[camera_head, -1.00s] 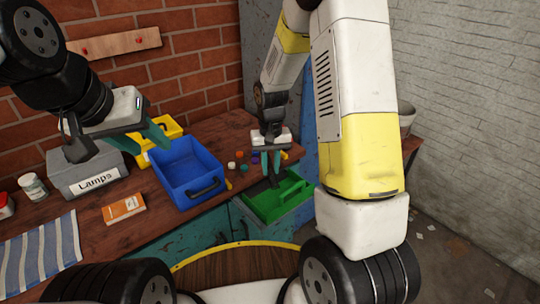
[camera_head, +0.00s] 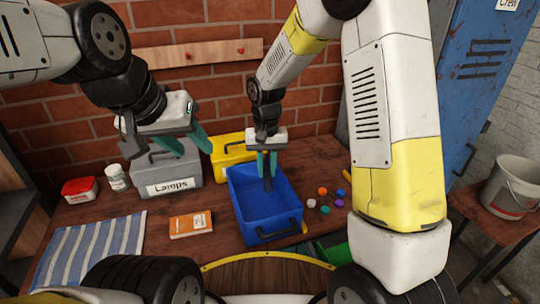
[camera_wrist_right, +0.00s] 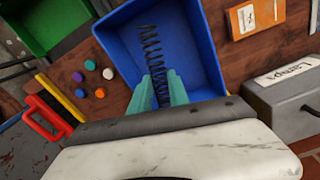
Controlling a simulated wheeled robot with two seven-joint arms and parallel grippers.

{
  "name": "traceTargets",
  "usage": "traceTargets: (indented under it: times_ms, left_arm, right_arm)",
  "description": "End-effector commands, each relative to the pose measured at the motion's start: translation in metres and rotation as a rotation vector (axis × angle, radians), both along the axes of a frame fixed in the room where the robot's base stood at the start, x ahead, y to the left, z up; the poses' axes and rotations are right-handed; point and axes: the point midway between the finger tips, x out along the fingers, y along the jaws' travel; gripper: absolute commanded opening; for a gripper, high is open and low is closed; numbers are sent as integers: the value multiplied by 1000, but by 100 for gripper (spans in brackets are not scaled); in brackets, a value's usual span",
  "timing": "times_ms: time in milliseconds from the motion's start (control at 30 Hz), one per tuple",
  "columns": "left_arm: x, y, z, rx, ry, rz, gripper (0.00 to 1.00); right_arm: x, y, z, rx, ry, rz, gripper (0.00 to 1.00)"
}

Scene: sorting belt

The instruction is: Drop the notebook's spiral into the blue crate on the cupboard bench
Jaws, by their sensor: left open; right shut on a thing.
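The notebook's spiral (camera_wrist_right: 150,48) is a thin black coil. My right gripper (camera_head: 266,168) is shut on it, and the coil sticks out beyond the teal fingertips, which also show in the right wrist view (camera_wrist_right: 160,84). The spiral hangs in the head view as a dark strip (camera_head: 268,184) over the blue crate (camera_head: 244,206). The blue crate stands on the wooden bench top and its inside looks empty; it also shows in the right wrist view (camera_wrist_right: 207,52). I cannot tell how far the coil is above the crate floor. My left gripper (camera_head: 190,141) is open and empty above the grey Lamps box.
Behind the crate is a yellow bin (camera_head: 227,147); left are the grey Lamps box (camera_head: 158,188) and an orange packet (camera_head: 191,224). Several coloured caps (camera_head: 322,191) lie right of it. A green crate (camera_head: 335,257) sits lower, partly hidden by my right arm.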

Motion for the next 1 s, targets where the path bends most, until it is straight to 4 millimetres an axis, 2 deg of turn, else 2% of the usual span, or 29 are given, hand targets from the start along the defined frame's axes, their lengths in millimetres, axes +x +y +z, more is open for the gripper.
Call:
traceTargets:
  times_ms: [100,300,500,733,767,867,900,1000]
  left_arm:
    - [0,0,0,0,0,0,44]
    - [0,0,0,0,0,0,44]
    - [0,0,0,0,0,0,44]
    - [0,0,0,0,0,0,44]
    - [0,0,0,0,0,0,44]
    - [0,0,0,0,0,0,44]
    - [0,0,0,0,0,0,44]
    - [0,0,0,0,0,0,44]
  right_arm:
    - [-1,-1,-16,-1,5,0,0]
    - [0,0,-36,0,2,-1,0]
    - [0,0,-45,0,1,-1,0]
    - [0,0,-45,0,1,-1,0]
    - [0,0,-45,0,1,-1,23]
    - [0,0,-45,0,1,-1,43]
    - [0,0,-45,0,1,-1,47]
    - [0,0,-45,0,1,-1,47]
